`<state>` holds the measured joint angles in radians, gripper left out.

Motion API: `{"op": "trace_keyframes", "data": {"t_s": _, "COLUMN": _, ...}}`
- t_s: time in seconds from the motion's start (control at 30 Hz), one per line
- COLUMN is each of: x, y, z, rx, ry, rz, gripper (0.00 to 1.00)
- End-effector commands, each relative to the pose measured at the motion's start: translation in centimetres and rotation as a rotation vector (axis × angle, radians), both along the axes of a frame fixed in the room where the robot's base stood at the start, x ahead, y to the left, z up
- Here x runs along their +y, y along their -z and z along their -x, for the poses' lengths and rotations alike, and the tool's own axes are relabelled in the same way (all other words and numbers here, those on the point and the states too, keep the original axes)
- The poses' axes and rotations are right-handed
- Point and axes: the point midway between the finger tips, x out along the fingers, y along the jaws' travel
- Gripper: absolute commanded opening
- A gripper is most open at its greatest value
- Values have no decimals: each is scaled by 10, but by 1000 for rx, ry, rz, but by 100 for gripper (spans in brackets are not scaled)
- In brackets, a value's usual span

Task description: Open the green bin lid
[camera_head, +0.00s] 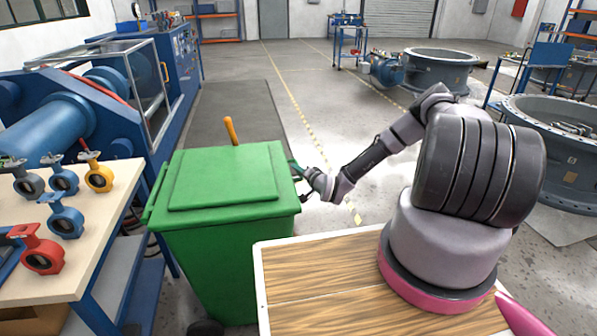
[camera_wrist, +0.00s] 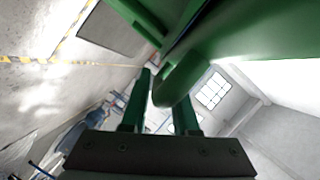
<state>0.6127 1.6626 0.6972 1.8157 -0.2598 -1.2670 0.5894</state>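The green bin (camera_head: 235,265) stands between the workbench and my wooden-topped base. Its green lid (camera_head: 228,178) lies flat and closed on top. My gripper (camera_head: 296,170) is at the right edge of the lid, low beside the rim. In the wrist view, the two fingers of my gripper (camera_wrist: 162,98) stand apart. A rounded green part of the bin or lid edge (camera_wrist: 178,80) reaches between them and hides part of the right finger. I cannot tell whether either finger touches it.
A workbench (camera_head: 105,225) with several coloured butterfly valves (camera_head: 66,220) stands left of the bin. A blue machine (camera_head: 60,115) is behind it. An orange handle (camera_head: 231,130) sticks up behind the bin. The floor (camera_head: 330,130) behind and right of the bin is mostly clear.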

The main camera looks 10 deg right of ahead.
Motion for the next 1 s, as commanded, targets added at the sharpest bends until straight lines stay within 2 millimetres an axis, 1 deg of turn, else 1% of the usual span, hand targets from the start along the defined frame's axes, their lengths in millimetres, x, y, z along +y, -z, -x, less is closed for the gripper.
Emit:
{"op": "trace_keyframes", "data": {"t_s": 0.03, "x": 0, "y": 0, "z": 0, "rx": 0, "ry": 0, "rz": 0, "gripper": 5}}
{"op": "trace_keyframes", "data": {"t_s": 0.07, "x": 0, "y": 0, "z": 0, "rx": 0, "ry": 0, "rz": 0, "gripper": 0}}
{"op": "trace_keyframes", "data": {"t_s": 1.0, "x": 0, "y": 0, "z": 0, "rx": 0, "ry": 0, "rz": 1, "gripper": 0}}
